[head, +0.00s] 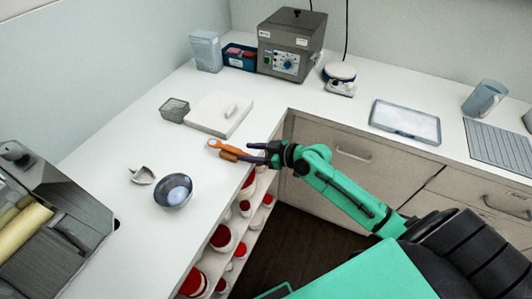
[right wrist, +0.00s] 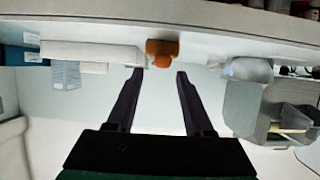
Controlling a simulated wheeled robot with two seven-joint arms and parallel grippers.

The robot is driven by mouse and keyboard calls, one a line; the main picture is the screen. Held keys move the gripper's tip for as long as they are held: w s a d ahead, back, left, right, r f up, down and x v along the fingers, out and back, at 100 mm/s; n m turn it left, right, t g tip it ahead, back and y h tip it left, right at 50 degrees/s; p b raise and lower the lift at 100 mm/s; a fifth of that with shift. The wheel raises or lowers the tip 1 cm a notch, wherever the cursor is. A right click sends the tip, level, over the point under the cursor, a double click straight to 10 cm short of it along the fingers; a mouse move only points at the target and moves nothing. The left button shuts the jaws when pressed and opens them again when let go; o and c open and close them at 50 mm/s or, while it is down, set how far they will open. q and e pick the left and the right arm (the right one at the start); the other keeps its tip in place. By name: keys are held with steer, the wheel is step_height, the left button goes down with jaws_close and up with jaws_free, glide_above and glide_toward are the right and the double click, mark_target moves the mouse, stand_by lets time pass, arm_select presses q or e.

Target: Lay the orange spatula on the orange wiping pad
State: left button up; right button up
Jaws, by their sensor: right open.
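The orange spatula (head: 228,149) lies on the white counter near its front edge, its handle end toward my right gripper. My right gripper (head: 252,152) is open at the counter edge, with its fingers pointing at the spatula. In the right wrist view, which is upside down, an orange end of the spatula (right wrist: 161,50) shows just beyond the gap between the fingertips (right wrist: 160,72). It does not look gripped. I cannot make out the orange wiping pad for certain; reddish and pink pieces sit in a blue bin (head: 240,64) at the back. My left gripper is not in view.
A grey bowl (head: 173,202) with a pale round thing and a small scoop (head: 142,175) stand front left. Shelves with red-lidded jars (head: 221,238) lie below the edge.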

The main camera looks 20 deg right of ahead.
steer(key=b+v, duration=0.2)
steer(key=v, duration=0.7)
steer(key=shift+s+r, duration=0.15)
steer(key=shift+s, duration=0.2)
steer(key=shift+d, duration=0.15)
